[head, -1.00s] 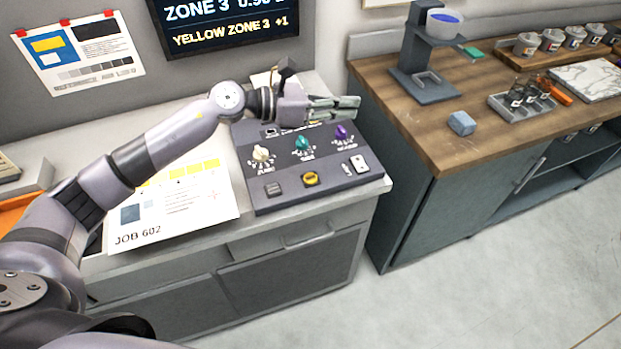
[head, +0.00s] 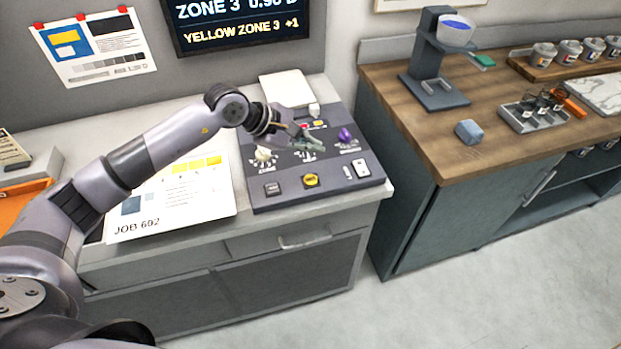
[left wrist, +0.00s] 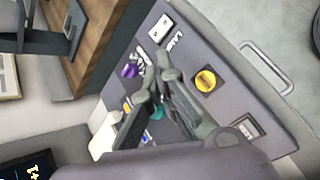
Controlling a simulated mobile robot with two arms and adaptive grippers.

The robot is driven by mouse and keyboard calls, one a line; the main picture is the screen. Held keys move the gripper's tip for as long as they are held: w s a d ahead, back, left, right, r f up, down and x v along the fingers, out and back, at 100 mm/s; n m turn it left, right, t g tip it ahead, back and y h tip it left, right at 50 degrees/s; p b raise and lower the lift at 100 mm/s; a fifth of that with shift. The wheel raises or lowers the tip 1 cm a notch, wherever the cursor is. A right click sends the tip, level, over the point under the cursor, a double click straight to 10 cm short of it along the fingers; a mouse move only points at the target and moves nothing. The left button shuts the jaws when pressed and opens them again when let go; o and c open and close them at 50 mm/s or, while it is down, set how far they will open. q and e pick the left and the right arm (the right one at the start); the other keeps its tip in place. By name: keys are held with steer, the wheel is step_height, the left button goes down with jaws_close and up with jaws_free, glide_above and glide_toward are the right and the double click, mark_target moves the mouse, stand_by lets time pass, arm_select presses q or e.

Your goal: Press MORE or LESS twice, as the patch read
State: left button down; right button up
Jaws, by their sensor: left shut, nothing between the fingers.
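The control panel (head: 325,190) sits on the grey counter. It carries a cream knob (head: 264,155), a purple knob (head: 346,136), a grey button (head: 272,188), a yellow button (head: 311,180) and a white plate (head: 361,168). I cannot read which is MORE or LESS. My left gripper (head: 318,144) is shut and empty over the panel's middle, hiding the green knob. In the left wrist view its fingertips (left wrist: 160,62) lie between the purple knob (left wrist: 130,70) and the yellow button (left wrist: 206,81); contact cannot be told. The dark screen (head: 240,25) reads "YELLOW ZONE 3 +1". My right gripper is not in view.
A printed sheet marked JOB 602 (head: 150,212) with yellow patches lies left of the panel. A white pad (head: 287,88) lies behind it.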

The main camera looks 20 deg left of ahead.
arm_select(q)
steer(key=b, duration=0.4)
glide_above(311, 182)
step_height(311, 182, down, 8)
steer(key=shift+r, duration=0.1)
steer(key=shift+f+b, duration=0.35)
steer(key=shift+f, duration=0.15)
stand_by(0.8)
steer(key=shift+f+b, duration=0.4)
steer(key=shift+b, duration=0.25)
steer(key=shift+f+b, duration=0.55)
steer(key=shift+b, duration=0.1)
stand_by(0.6)
steer(key=shift+r+p, duration=0.35)
steer(key=shift+r, duration=0.6)
steer(key=shift+r, duration=0.1)
steer(key=shift+r+p, duration=1.05)
steer(key=shift+r, duration=1.35)
